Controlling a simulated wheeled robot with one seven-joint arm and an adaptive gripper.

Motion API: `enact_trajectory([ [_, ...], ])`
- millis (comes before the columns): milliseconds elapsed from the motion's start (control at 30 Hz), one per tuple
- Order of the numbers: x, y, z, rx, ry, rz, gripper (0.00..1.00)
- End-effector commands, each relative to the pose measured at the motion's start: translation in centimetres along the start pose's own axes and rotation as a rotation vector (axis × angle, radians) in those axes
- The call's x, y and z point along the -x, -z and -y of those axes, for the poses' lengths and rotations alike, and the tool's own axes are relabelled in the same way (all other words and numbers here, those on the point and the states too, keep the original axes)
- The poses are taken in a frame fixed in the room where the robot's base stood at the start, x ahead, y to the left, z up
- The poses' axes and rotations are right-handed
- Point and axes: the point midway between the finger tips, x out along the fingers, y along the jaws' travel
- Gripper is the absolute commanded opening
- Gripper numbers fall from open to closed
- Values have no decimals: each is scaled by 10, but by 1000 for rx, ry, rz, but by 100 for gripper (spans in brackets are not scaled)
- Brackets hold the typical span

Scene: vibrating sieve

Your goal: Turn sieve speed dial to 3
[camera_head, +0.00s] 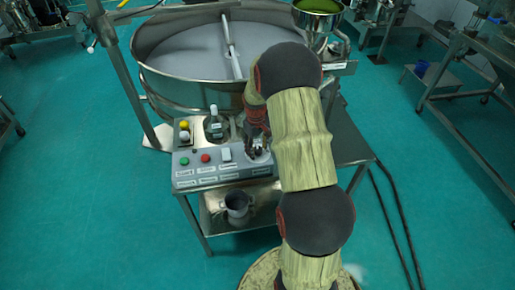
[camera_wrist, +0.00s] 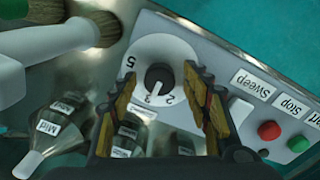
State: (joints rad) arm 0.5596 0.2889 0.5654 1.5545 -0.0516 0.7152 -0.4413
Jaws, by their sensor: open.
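The speed dial in the wrist view has a black round knob (camera_wrist: 160,78) on a pale plate (camera_wrist: 160,48) with the numbers 5, 3 and 2 readable. A small pale mark on the knob faces the 3 and 2 side; its exact setting is hard to read. My gripper (camera_wrist: 160,82) is open, its yellow-lined fingers on either side of the knob in the picture. I cannot tell whether they touch it. In the head view my gripper (camera_head: 258,148) is at the right end of the grey control box (camera_head: 207,178) and hides the dial.
A red button (camera_wrist: 269,131) and green button (camera_wrist: 298,143) sit beside the dial. Brushes (camera_wrist: 95,30) and a labelled bottle (camera_wrist: 55,130) are close to the fingers. The large round sieve (camera_head: 180,98) stands behind the box.

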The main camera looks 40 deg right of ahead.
Motion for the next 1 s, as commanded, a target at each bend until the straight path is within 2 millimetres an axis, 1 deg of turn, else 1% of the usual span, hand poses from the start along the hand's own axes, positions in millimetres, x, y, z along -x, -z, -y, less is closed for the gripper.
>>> enact_trajectory([
  [167,1,0,0,0,0,0,48],
  [267,7,0,0,0,0,-1,48],
  [367,21,1,0,0,-2,-3,48],
  [700,88,1,0,0,-1,-2,48],
  [833,106,1,0,0,-1,-2,48],
  [1000,118,0,0,0,0,0,48],
])
